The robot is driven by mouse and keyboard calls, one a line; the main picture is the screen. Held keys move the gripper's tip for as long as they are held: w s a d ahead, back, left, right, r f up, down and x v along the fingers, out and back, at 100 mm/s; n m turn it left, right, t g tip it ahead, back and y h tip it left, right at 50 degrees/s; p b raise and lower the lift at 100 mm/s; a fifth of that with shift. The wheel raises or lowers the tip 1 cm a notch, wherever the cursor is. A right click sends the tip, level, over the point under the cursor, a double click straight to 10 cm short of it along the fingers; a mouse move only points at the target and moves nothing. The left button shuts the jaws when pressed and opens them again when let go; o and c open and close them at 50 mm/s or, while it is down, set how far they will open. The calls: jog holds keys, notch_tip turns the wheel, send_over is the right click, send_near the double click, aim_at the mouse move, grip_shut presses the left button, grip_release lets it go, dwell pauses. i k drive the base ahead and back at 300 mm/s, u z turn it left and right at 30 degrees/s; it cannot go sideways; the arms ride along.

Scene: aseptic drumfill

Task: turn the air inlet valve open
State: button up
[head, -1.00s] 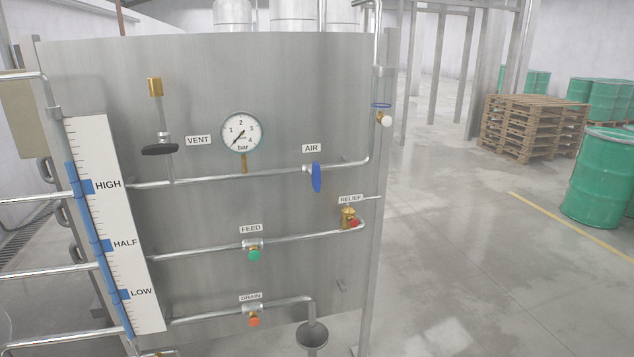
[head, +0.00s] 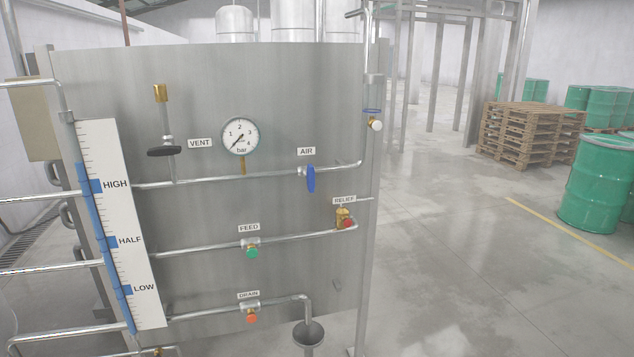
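The air inlet valve has a blue lever handle (head: 311,179) and sits on the upper horizontal pipe, just under the AIR label (head: 306,151). The handle hangs down, across the line of the pipe. The pipe (head: 270,174) runs right from the valve and bends up at the panel's right edge. A pressure gauge (head: 240,136) marked in bar is left of the valve, its needle pointing to the lower left. My gripper is not in view.
The panel also carries a black VENT handle (head: 165,151), a green FEED knob (head: 252,252), an orange DRAIN knob (head: 252,318) and a RELIEF valve (head: 344,220). A level scale (head: 125,225) stands at left. Open floor lies right, before pallets (head: 527,135) and green drums (head: 597,185).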

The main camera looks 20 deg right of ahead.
aim_at(310, 176)
jog(key=u, duration=0.4)
jog(key=k, duration=0.3)
jog(key=z, duration=1.2)
jog(key=i, duration=0.65)
jog(key=u, duration=0.6)
